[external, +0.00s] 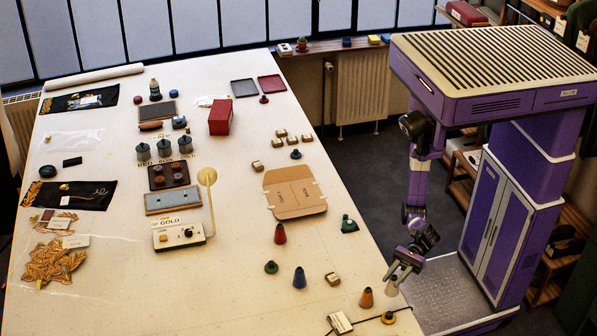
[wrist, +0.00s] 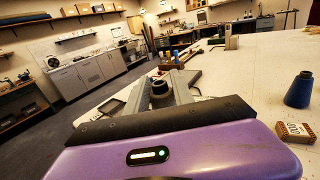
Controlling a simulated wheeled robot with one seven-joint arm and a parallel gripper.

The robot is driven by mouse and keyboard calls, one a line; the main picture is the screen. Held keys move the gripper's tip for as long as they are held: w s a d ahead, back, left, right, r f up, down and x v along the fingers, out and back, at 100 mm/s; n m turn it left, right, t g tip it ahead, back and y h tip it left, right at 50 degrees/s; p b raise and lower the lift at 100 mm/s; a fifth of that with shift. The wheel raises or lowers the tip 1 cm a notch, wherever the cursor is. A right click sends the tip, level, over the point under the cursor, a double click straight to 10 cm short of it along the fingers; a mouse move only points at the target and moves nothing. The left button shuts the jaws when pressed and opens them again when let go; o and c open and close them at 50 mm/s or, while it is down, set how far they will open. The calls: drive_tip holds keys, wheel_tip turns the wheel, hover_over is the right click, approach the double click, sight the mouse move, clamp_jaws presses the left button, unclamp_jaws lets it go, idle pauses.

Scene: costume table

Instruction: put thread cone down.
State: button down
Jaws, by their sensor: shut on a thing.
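In the wrist view my gripper (wrist: 160,88) is shut on the thread cone (wrist: 158,89), whose dark round top shows between the fingers. In the external view a pale part of the thread cone (external: 392,289) shows below the fingers. I cannot tell whether its base touches the table. An orange cone (external: 366,298) stands just left of it. A blue cone (external: 299,277) and a red cone (external: 280,234) stand further left. The blue cone (wrist: 299,90) also shows in the wrist view.
A small tan block (external: 333,279) lies between the blue and orange cones. A cardboard piece (external: 295,191) and a green item (external: 349,224) lie further back.

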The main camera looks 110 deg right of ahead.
drive_tip(key=shift+n+g+y, duration=0.4)
drive_tip(key=shift+y, duration=0.1)
drive_tip(key=s+f, duration=0.3)
drive_tip(key=shift+s+a+f, duration=0.1)
drive_tip(key=shift+s+f, duration=0.15)
drive_tip(key=shift+s, duration=0.1)
